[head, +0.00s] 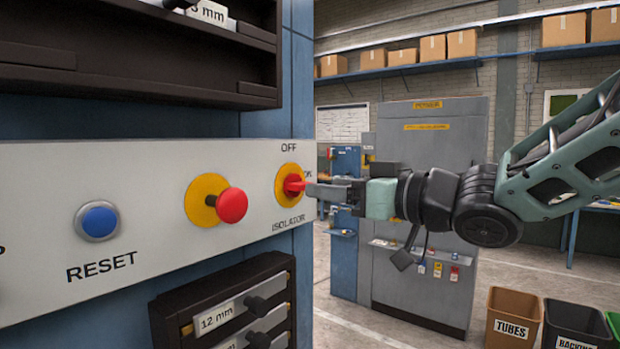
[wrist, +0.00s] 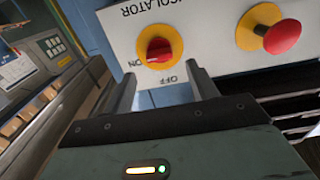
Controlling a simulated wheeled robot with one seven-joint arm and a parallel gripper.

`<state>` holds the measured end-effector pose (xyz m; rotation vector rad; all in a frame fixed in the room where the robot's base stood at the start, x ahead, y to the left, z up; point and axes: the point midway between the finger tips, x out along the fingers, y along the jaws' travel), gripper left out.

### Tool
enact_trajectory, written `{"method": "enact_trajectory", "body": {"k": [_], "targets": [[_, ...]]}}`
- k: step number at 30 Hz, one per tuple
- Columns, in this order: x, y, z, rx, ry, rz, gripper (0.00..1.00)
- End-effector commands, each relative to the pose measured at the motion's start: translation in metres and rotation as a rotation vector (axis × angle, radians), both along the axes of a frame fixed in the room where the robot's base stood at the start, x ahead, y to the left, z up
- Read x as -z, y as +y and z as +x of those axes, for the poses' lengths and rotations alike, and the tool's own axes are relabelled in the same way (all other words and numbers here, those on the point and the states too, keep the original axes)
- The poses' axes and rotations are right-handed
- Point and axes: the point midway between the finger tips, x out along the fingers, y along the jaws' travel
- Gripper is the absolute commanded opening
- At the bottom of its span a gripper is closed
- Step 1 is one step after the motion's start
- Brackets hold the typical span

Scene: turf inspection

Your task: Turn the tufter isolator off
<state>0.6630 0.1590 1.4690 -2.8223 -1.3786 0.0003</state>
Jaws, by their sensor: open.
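The tufter isolator (head: 291,185) is a red rotary handle on a round yellow plate at the right end of a pale panel. OFF is printed above it, ON to its right and ISOLATOR below. In the head view the red handle appears to lie sideways towards ON. The wrist view shows the isolator (wrist: 157,48) turned over, with its handle between the lines of my two fingers. My gripper (head: 318,189) is open and points at the handle from the right; it also shows in the wrist view (wrist: 161,77). I cannot tell whether the fingers touch the handle.
A red mushroom button (head: 231,205) on a yellow plate sticks out left of the isolator. A blue RESET button (head: 98,221) is further left. A drawer rack (head: 165,318) sits below the panel. A grey cabinet (head: 425,190) stands behind my arm, with bins (head: 513,320) at lower right.

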Motion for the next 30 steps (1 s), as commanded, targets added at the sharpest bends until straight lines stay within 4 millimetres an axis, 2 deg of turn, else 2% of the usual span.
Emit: {"method": "enact_trajectory", "body": {"k": [3, 9, 21, 22, 26, 27, 30], "targets": [[-0.001, 0.019, 0.014, -0.003, 0.003, 0.001, 0.58], [-0.001, 0.037, 0.028, -0.001, 0.001, 0.000, 0.58], [0.000, 0.042, 0.033, 0.001, -0.001, -0.001, 0.58], [0.000, 0.042, 0.033, 0.001, -0.001, -0.001, 0.53], [0.000, 0.042, 0.033, 0.001, -0.001, -0.001, 0.16], [0.000, 0.042, 0.033, 0.001, -0.001, -0.001, 0.13], [0.000, 0.042, 0.033, 0.001, -0.001, -0.001, 0.13]]}}
